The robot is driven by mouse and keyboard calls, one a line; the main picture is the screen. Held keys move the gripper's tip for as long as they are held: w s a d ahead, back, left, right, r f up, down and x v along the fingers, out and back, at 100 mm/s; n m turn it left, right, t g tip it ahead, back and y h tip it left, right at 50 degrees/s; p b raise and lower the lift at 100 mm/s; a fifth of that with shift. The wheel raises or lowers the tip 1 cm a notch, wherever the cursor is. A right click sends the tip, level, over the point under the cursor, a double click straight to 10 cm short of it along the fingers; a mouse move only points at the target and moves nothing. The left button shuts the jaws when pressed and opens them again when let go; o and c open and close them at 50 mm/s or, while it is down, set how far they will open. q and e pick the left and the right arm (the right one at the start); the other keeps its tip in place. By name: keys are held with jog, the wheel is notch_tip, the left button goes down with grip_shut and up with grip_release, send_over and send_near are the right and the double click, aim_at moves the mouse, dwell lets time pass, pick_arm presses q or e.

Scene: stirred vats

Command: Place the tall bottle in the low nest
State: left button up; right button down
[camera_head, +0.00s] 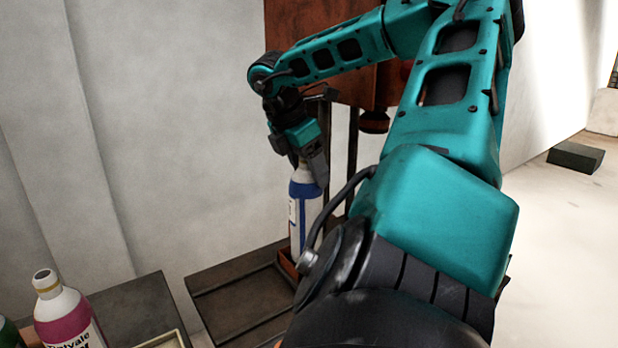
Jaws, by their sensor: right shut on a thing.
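A tall white bottle with a blue band (306,192) stands upright at the middle of the head view. My right gripper (309,166) reaches down from above and is shut on the bottle's top. The bottle's lower end meets a low orange-brown nest (286,263) on a dark platform; my arm hides its right side, and I cannot tell whether the base rests on the bottom. My left gripper is not in view.
A pink bottle with a white cap (64,310) stands on a dark counter (137,310) at the lower left, beside a partly seen green thing (9,335). A rusty brown housing (300,22) with dark posts stands behind the bottle. A dark block (576,157) lies on the floor at right.

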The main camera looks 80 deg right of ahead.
jog(key=shift+f, duration=1)
jog(key=shift+f+b, duration=0.2)
jog(key=shift+b, duration=0.15)
jog(key=shift+c, duration=0.8)
grip_release()
jog(key=shift+r, duration=0.1)
jog(key=shift+r+p, duration=0.4)
jog(key=shift+r, duration=0.1)
jog(key=v, duration=1.1)
jog(key=shift+a+p, duration=0.15)
jog(key=shift+p, duration=0.3)
jog(key=shift+w, duration=0.1)
